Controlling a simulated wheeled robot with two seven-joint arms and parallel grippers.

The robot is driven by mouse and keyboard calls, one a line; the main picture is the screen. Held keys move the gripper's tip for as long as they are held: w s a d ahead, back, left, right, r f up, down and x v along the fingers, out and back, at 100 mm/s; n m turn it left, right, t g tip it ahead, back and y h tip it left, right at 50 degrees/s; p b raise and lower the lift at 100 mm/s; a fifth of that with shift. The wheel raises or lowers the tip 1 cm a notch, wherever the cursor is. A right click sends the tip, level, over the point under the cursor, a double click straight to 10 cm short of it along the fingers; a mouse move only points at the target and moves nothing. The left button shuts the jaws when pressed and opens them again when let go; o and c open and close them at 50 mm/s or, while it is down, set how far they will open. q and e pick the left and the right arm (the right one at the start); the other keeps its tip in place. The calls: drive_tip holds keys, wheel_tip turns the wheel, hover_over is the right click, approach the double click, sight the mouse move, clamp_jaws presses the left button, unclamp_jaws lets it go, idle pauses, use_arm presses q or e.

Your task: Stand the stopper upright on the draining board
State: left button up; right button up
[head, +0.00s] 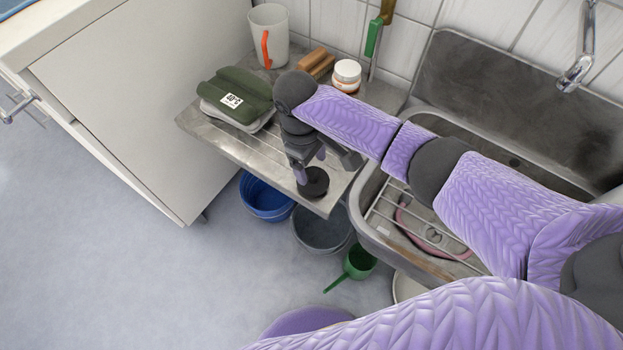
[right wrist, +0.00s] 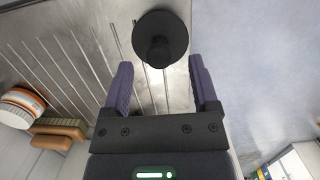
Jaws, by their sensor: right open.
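The stopper (head: 316,180) is black, with a round disc and a narrower knob. It is on the grooved metal draining board (head: 215,133), close to the front edge. In the right wrist view the stopper (right wrist: 160,38) shows with its disc seemingly flat on the board and its knob towards the camera. My right gripper (head: 309,168) is open and points down at the board beside the stopper. In the right wrist view the stopper is just beyond the open fingertips (right wrist: 161,64), roughly centred between them, with clear gaps. My left gripper is not in view.
The sink (head: 440,122) is to the right. Buckets (head: 265,196) and a green scoop (head: 358,262) are below.

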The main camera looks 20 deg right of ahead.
sight(313, 171)
drive_tip(key=f, duration=0.1)
drive_tip(key=f+b, duration=0.1)
drive_tip(key=f, duration=0.1)
drive_tip(key=shift+s+d, duration=0.2)
drive_tip(key=shift+r, duration=0.2)
drive_tip(key=shift+c, duration=0.4)
clamp_jaws()
